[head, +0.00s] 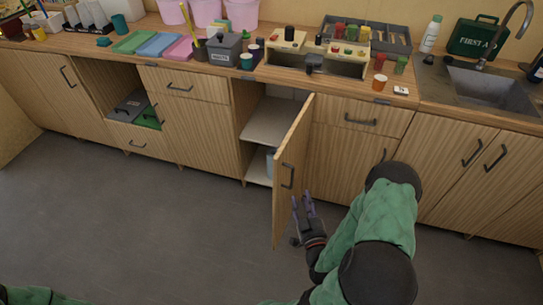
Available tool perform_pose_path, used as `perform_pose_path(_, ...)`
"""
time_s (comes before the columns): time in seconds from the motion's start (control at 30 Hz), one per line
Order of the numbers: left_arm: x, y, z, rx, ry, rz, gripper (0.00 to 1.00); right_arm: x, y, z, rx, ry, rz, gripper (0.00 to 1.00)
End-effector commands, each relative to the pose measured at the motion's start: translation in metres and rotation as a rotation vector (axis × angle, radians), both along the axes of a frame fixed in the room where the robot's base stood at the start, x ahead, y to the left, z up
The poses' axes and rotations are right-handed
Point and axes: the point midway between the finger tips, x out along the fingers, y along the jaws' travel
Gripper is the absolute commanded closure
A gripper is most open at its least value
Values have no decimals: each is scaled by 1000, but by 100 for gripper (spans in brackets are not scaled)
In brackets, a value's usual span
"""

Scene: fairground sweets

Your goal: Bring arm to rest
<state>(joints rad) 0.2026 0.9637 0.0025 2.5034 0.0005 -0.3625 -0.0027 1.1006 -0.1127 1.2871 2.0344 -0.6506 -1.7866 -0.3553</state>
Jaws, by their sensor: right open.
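My right gripper (302,198) is open and empty, low in front of the cupboards. Its fingers point up in the picture. It is just right of an open wooden cupboard door (292,165), below and right of the door's dark handle (288,177). I cannot tell whether it touches the door. My right arm comes in from the bottom right. My left gripper is out of view; only a bit of green sleeve of mine shows at the bottom left.
The open cupboard shows a shelf (268,122) inside. The worktop above holds a grey box (225,50), a wooden rack with jars, a sink (490,90) and a green first aid case (473,38). An open compartment (105,78) is at left. The grey floor (130,215) is clear.

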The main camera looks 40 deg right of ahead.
Motion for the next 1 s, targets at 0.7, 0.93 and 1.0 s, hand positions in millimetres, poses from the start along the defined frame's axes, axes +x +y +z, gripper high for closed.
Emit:
perform_pose_path(0.7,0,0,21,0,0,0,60,67,86,-84,380,434,272,57)
perform_pose_path(0.93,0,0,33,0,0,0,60,65,161,-126,567,745,395,57)
perform_pose_path(1.0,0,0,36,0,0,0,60,58,185,-136,615,847,424,57)
